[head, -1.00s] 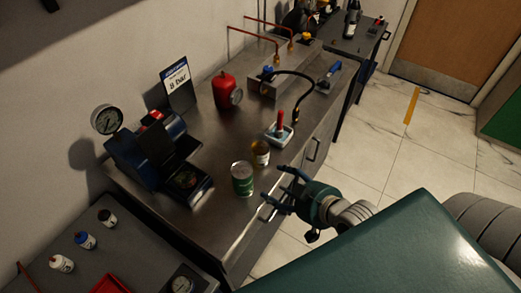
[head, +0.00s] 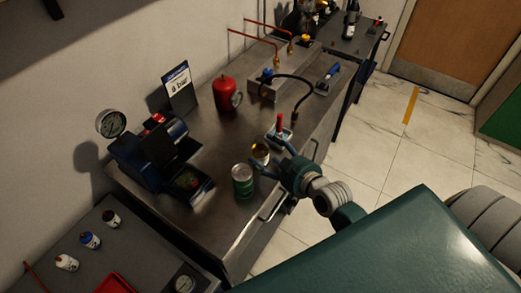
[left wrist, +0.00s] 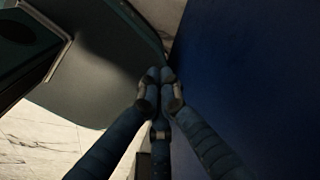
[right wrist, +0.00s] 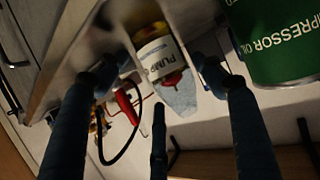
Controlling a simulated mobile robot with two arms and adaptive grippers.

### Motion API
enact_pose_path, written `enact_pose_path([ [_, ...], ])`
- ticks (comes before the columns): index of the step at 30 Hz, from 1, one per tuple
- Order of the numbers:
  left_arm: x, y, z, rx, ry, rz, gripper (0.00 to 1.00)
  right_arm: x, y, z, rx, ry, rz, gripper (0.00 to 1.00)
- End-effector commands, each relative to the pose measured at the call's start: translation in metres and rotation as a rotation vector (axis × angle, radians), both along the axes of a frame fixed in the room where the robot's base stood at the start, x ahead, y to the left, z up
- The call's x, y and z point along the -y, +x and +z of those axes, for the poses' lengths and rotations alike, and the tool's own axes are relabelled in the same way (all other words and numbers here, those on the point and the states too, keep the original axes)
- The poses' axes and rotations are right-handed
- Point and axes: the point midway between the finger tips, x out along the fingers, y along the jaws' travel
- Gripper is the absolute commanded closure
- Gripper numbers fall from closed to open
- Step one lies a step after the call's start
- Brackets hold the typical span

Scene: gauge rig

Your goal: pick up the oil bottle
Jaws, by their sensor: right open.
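A small amber bottle (head: 261,151) with a pale label stands on the metal bench. The right wrist view shows the bottle (right wrist: 157,50) with part of its label reading "PUMP O". My right gripper (head: 268,165) is open at the bench's front edge, with its fingers beside the bottle. In the right wrist view the bottle lies between the spread fingers of my right gripper (right wrist: 156,75); I cannot tell whether they touch it. My left gripper (left wrist: 160,77) shows only in its own wrist view, its fingertips together with nothing seen between them.
A green compressor oil can (head: 242,182) stands close beside the bottle, and also fills the corner of the right wrist view (right wrist: 275,45). A small tray with a red-handled item (head: 280,130) sits behind the bottle. A blue gauge device (head: 160,160) stands left.

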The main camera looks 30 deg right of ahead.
Motion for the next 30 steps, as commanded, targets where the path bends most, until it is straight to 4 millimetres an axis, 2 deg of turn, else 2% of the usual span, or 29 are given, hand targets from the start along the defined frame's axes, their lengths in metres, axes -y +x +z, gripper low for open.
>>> enact_pose_path([
  [4, -0.0002, 0.0001, 0.0040, 0.000, 0.000, 0.000, 1.00, -0.0017, 0.0142, -0.0055, 0.000, -0.001, 0.000, 0.32],
  [11, -0.0019, 0.0008, 0.0035, 0.001, 0.002, -0.001, 1.00, -0.0019, 0.0156, -0.0075, -0.001, -0.002, 0.001, 0.32],
  [14, -0.0024, 0.0010, 0.0035, 0.002, 0.003, -0.001, 1.00, -0.0019, 0.0156, -0.0073, 0.000, -0.002, 0.001, 0.48],
  [18, -0.0031, 0.0012, 0.0035, 0.002, 0.004, -0.001, 1.00, -0.0019, 0.0154, -0.0075, -0.001, -0.001, 0.000, 0.75],
  [30, -0.0046, 0.0019, 0.0036, 0.003, 0.005, 0.001, 1.00, -0.0019, 0.0154, -0.0057, 0.000, -0.001, 0.000, 0.75],
])
